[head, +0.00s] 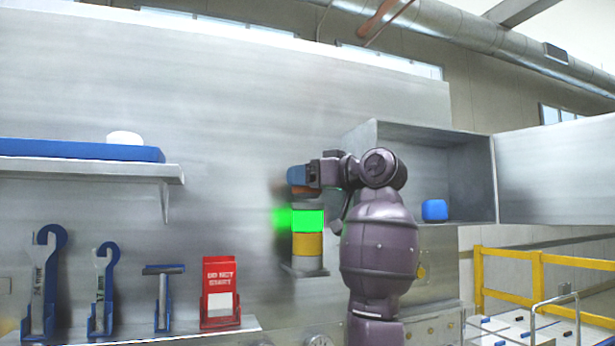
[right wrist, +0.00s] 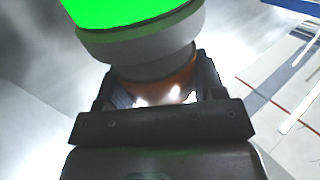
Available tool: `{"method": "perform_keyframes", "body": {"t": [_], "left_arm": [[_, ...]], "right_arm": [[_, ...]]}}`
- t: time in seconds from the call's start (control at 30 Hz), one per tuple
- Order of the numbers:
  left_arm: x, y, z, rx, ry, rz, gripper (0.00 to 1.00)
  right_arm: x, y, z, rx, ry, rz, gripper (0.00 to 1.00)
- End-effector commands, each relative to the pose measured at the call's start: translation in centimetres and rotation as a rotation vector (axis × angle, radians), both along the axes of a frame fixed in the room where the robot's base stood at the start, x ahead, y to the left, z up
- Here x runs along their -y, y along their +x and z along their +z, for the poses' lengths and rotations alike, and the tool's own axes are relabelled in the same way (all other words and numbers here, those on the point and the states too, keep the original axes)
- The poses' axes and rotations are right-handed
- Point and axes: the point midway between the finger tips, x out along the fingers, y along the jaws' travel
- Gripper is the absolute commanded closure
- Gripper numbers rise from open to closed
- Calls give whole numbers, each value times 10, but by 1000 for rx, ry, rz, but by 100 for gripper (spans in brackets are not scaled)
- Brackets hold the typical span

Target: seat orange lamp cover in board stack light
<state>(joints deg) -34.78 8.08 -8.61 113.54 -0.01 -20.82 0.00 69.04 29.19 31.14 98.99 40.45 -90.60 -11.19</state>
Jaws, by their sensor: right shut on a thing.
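The stack light has a lit green segment (head: 307,220) above a yellow segment (head: 307,244), on a grey base on the wall bracket. My right gripper (head: 303,188) is above the stack light, shut on the orange lamp cover (head: 301,190). Only a thin orange strip of the cover shows in the head view. In the right wrist view the orange cover (right wrist: 165,92) sits between the fingers, right up against the grey collar (right wrist: 145,45) near the green segment (right wrist: 120,8). I cannot tell whether it is fully seated. My left gripper is not in view.
An open metal cabinet (head: 453,160) with a blue block (head: 434,210) stands right of my right arm. On the left, a shelf (head: 90,170) holds a blue slab and a white piece. Hook tools and a red tag box (head: 220,285) stand below. Yellow railing (head: 540,270) is at right.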

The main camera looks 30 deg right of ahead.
Motion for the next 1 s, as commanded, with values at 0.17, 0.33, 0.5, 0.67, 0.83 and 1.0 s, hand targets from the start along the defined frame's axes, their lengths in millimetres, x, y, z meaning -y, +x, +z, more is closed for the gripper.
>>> {"method": "perform_keyframes", "body": {"t": [0.17, 0.33, 0.5, 0.67, 0.83, 1.0], "left_arm": [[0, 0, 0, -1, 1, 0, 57], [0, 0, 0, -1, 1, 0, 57], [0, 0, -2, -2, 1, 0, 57], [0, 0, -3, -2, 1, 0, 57], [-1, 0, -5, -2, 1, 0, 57], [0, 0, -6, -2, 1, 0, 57]], "right_arm": [[0, 0, 1, 1, 0, 0, 61], [0, 0, 0, 1, 0, -1, 61], [0, 0, -2, 1, 0, -1, 61], [0, 0, -3, 1, 0, -1, 61], [0, 0, -5, 1, 0, -1, 61], [0, 0, -8, 1, 0, -1, 61]]}}
